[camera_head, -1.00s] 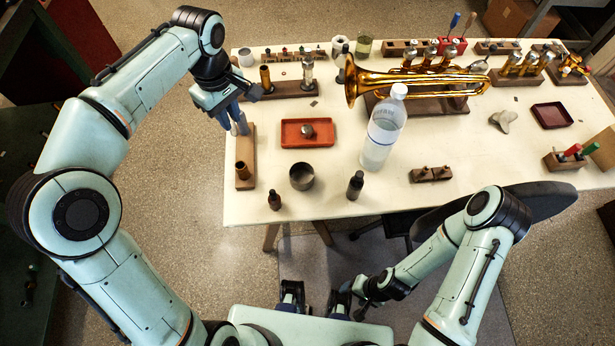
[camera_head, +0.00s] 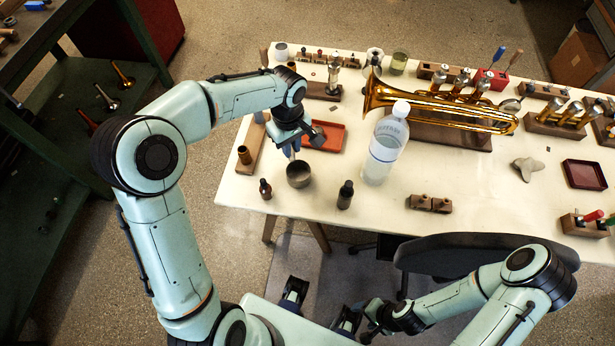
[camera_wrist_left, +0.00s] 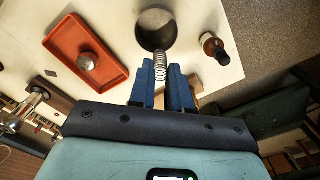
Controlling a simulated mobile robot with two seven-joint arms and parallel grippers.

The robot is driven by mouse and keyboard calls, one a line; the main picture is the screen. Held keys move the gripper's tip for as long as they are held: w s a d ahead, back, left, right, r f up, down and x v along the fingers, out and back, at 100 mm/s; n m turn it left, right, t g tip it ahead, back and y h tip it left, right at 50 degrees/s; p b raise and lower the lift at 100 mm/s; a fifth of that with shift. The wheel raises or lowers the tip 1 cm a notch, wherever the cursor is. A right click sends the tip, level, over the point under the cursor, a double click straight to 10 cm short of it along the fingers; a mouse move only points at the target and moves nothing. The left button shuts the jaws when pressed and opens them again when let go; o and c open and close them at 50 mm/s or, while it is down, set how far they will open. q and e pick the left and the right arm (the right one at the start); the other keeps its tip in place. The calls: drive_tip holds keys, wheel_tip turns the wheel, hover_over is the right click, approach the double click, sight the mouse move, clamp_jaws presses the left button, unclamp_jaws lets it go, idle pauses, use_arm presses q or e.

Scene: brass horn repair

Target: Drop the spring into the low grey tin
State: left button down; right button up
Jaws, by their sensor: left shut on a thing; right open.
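The low grey tin (camera_head: 299,181) is a round, dark, open cup near the table's front edge. It also shows at the top of the left wrist view (camera_wrist_left: 155,38), and its visible inside looks empty. My left gripper (camera_head: 292,150) is shut on the spring (camera_wrist_left: 160,66), a silvery coil held between blue fingers. In the wrist view the coil's free end overlaps the tin's near rim; its height above the tin is unclear. My right gripper (camera_head: 368,326) is open, low in front of the table, away from these things.
A red tray (camera_head: 328,138) with a small round object lies behind the tin. A small brown bottle (camera_head: 265,189) stands left of it and a dark bottle (camera_head: 345,195) right. A wooden block (camera_head: 247,152), a plastic bottle (camera_head: 384,150) and a brass trumpet (camera_head: 440,105) are nearby.

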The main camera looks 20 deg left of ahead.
sight(292, 159)
use_arm(q)
drive_tip(key=shift+f+b, duration=1.9)
drive_tip(key=shift+f, duration=1.2)
use_arm(e)
drive_tip(key=f, duration=0.1)
drive_tip(key=s+f, duration=0.1)
drive_tip(key=f, duration=0.2)
drive_tip(key=shift+s, duration=0.25)
use_arm(q)
drive_tip(key=c, duration=1)
unclamp_jaws()
wheel_tip(292, 159, up, 14)
drive_tip(key=shift+f+p, duration=0.25)
drive_tip(key=shift+p, duration=0.6)
use_arm(e)
drive_tip(key=shift+w+r, duration=0.3)
drive_tip(key=shift+r, duration=0.55)
drive_tip(key=shift+s, duration=0.1)
